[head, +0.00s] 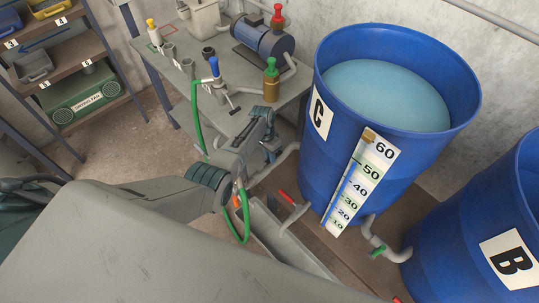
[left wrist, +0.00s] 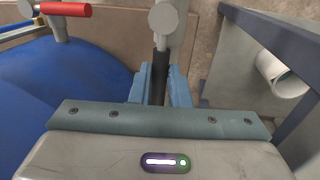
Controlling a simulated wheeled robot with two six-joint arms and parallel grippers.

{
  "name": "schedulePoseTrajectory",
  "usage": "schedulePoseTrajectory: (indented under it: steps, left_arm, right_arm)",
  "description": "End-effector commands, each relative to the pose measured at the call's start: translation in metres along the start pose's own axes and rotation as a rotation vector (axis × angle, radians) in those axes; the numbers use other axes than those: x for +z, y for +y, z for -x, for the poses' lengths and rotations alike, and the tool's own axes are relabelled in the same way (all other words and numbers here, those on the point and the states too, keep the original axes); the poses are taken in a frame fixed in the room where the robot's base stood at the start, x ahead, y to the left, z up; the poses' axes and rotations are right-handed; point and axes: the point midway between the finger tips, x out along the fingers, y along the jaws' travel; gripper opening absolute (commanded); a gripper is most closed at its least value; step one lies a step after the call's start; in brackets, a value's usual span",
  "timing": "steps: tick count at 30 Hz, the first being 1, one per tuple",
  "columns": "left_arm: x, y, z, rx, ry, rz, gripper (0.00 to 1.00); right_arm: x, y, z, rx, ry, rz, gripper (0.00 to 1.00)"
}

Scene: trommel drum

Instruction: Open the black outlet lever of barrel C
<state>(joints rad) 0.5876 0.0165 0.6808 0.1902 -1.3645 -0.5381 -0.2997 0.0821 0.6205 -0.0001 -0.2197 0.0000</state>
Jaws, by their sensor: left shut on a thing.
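Barrel C (head: 330,155) is the blue barrel with the "C" label, a level scale and pale liquid near its rim. Its blue side also shows at the left of the left wrist view (left wrist: 70,90). My left gripper (head: 268,153) is beside it, low on its left, next to a grey outlet pipe (head: 287,155). In the left wrist view the blue fingers (left wrist: 165,88) are closed around the black lever (left wrist: 160,64), which hangs below a pale round valve body (left wrist: 168,19). In the head view the lever is hidden behind the gripper. My right gripper is not in view.
A red lever (head: 287,198) sits on a pipe over a grey trough (head: 270,228). A green lever (head: 377,252) is on the pipe toward barrel B (head: 450,255). A workbench (head: 215,105) with a blue pump (head: 262,40) and bottles stands behind my gripper. Shelves are at far left.

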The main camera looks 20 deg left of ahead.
Motion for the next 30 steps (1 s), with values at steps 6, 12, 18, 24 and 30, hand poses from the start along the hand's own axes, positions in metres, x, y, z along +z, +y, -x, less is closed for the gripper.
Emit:
schedulePoseTrajectory:
  steps: [6,12,18,24,30]
  left_arm:
    - [0.001,0.002,-0.002,0.003,-0.002,-0.001,0.38]
    - [0.000,0.001,-0.001,0.002,-0.001,0.000,0.38]
    - [0.000,0.000,0.008,0.001,0.000,0.001,0.38]
    - [0.000,0.000,0.040,-0.001,0.002,0.001,0.38]
    - [0.000,0.000,0.077,0.000,0.002,-0.001,0.38]
  right_arm:
    - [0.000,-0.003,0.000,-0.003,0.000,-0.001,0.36]
    - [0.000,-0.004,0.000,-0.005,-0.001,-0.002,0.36]
    - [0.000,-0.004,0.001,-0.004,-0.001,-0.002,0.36]
    - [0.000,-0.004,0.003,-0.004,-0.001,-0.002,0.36]
    - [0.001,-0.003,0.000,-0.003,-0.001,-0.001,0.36]
